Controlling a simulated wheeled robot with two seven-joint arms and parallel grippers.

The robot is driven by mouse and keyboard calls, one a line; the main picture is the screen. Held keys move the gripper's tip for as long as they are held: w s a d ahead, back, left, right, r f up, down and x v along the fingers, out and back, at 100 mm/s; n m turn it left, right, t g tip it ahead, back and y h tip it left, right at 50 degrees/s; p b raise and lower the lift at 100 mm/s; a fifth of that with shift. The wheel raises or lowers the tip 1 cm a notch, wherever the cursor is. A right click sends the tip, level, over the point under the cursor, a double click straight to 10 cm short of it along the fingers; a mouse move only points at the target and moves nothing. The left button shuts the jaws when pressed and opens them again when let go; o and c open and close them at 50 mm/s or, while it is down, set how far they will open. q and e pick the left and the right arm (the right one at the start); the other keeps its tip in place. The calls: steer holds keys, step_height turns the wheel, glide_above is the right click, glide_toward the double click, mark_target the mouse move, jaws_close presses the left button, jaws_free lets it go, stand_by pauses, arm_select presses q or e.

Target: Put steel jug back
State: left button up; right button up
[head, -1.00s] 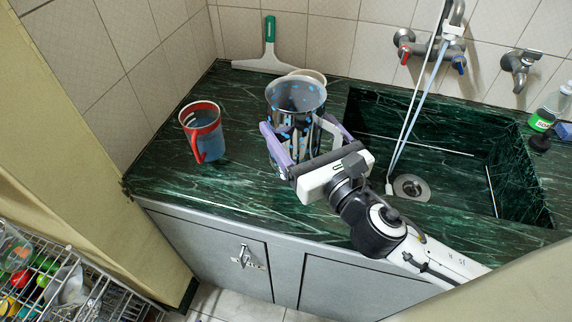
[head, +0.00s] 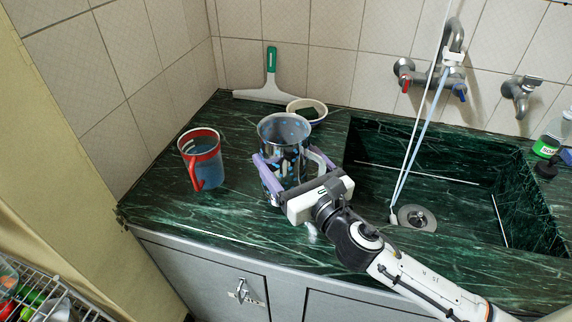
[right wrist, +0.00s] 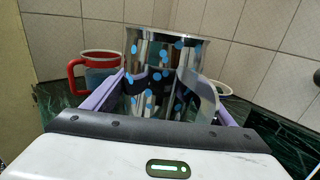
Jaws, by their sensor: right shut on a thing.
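The steel jug (head: 284,135) is a shiny cylinder with blue spots and a side handle. It is upright at the counter's middle, left of the sink; I cannot tell whether its base touches the counter. My right gripper (head: 287,166) is shut on it, with a purple finger on each side. The jug (right wrist: 162,75) also fills the middle of the right wrist view between the fingers (right wrist: 160,88). My left gripper is not in view.
A clear jug with red rim and handle (head: 207,165) stands left of the steel jug. Behind are a small bowl (head: 318,108) and a green-handled squeegee (head: 271,62). The sink (head: 440,165) with taps and a hanging tube is at the right. The front-left counter is clear.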

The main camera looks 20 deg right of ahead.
steer(key=shift+f, duration=0.45)
steer(key=shift+f, duration=0.2)
steer(key=o, duration=1.2)
steer(key=shift+o, duration=1)
